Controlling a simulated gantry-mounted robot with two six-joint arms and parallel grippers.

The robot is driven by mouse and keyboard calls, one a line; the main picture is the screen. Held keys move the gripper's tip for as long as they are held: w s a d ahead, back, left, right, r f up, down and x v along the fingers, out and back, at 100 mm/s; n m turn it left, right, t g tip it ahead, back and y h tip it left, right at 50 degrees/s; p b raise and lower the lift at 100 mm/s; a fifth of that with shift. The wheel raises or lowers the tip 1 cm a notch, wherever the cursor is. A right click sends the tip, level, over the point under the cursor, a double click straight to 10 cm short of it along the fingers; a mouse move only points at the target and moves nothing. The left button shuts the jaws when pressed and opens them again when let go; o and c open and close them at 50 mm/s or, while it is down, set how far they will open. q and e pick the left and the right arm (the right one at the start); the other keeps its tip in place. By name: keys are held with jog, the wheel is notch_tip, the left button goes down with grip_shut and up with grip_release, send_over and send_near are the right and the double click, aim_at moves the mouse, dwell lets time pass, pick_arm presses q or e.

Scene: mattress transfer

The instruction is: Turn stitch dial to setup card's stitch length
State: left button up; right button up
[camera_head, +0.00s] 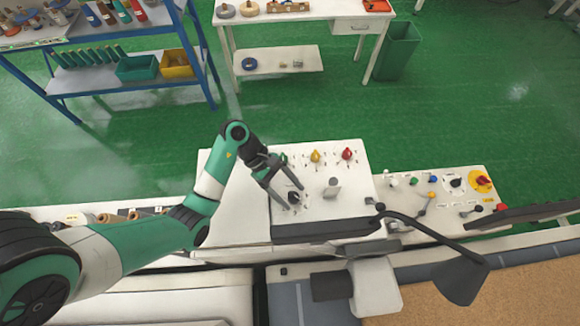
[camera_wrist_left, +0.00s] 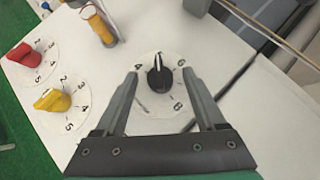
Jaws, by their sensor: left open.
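The black dial (camera_wrist_left: 159,77) sits on a round white numbered plate, with small numerals including what look like a 6 and an 8. Its pale pointer mark faces the top of the left wrist view. My left gripper (camera_wrist_left: 162,74) is open, one finger on each side of the dial with gaps between. In the head view my left gripper (camera_head: 296,198) reaches down over the black dial (camera_head: 293,197) on the white machine panel (camera_head: 235,210). I cannot make out a readable setup card. My right gripper is not in view.
A yellow knob (camera_wrist_left: 54,100) and a red knob (camera_wrist_left: 25,55) stand on numbered plates beside the dial. Another control panel (camera_head: 405,185) lies further right. A blue shelf (camera_head: 115,90) and white table (camera_head: 310,13) stand behind.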

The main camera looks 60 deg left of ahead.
pick_arm(q)
jog(key=shift+a+r, duration=0.2)
jog(key=shift+r, duration=0.1)
jog(key=p+v, duration=1)
jog(key=v, duration=0.1)
jog(key=shift+d+f, duration=0.1)
